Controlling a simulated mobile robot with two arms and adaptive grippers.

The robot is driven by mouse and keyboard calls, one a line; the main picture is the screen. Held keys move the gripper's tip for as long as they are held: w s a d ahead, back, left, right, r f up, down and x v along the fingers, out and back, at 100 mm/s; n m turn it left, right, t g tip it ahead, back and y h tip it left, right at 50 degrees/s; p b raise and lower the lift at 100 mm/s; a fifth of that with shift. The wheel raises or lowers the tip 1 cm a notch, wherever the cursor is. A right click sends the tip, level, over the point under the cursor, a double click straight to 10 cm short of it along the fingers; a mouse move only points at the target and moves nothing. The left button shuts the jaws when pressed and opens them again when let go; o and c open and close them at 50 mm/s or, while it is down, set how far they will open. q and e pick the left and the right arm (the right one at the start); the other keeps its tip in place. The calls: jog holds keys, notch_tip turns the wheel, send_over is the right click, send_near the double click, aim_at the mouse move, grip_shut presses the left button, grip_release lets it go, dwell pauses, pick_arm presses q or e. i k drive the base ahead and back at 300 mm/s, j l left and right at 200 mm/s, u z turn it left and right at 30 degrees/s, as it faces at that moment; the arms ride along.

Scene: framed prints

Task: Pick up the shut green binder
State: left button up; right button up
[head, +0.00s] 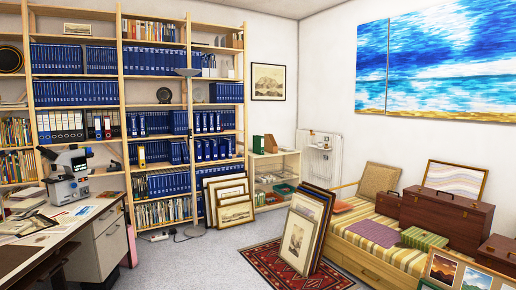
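A green upright object that looks like a shut binder (258,144) stands on top of the small pale shelf unit (283,160) by the far corner. It is small in view, so I cannot make out its details. A brown upright object (270,143) stands just to its right. Another green item (423,238), flat and box-like or book-like, lies on the striped daybed (350,226); I cannot tell whether it is a binder. Neither of my grippers is in view.
Framed pictures (300,235) lean in a stack on the red rug (258,262), before the daybed. More frames (235,213) lean against the bookcase (123,90). A desk (108,242) with a microscope (68,175) stands left. Grey floor (190,265) is clear in the middle.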

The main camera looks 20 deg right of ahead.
aim_at(259, 141)
jog(key=i+l+z, duration=0.25)
jog(key=i+z, duration=0.2)
jog(key=i, duration=0.25)
jog(key=i+z, duration=0.25)
jog(key=i, duration=5.65)
jog(key=l, duration=0.1)
